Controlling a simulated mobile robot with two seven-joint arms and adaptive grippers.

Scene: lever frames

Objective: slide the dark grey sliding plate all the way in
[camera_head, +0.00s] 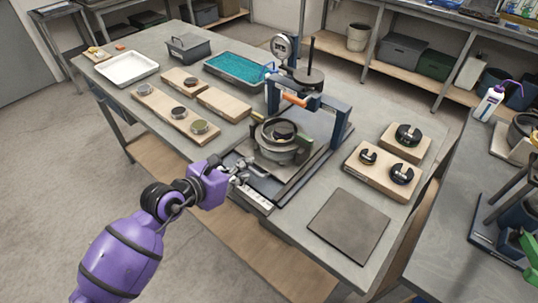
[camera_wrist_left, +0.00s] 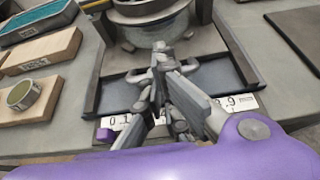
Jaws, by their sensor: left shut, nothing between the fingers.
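The dark grey sliding plate (camera_head: 266,178) lies flat in the blue lever frame (camera_head: 340,128), with a round grey vessel (camera_head: 281,152) standing on it. In the left wrist view the plate (camera_wrist_left: 208,46) shows beyond the fingers, under the vessel. My left gripper (camera_head: 243,170) is at the front of the frame, by the plate's near edge. In the left wrist view its fingers (camera_wrist_left: 157,68) are shut and empty, low over the front strip. I cannot tell whether they touch the plate. My right gripper is not in view.
A white number scale (camera_head: 256,195) runs along the frame's front. Wooden blocks with weights stand left (camera_head: 175,112) and right (camera_head: 383,172). A flat dark square mat (camera_head: 349,225) lies at front right. A teal-filled tray (camera_head: 236,71) stands behind. The table's near edge is close to my gripper.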

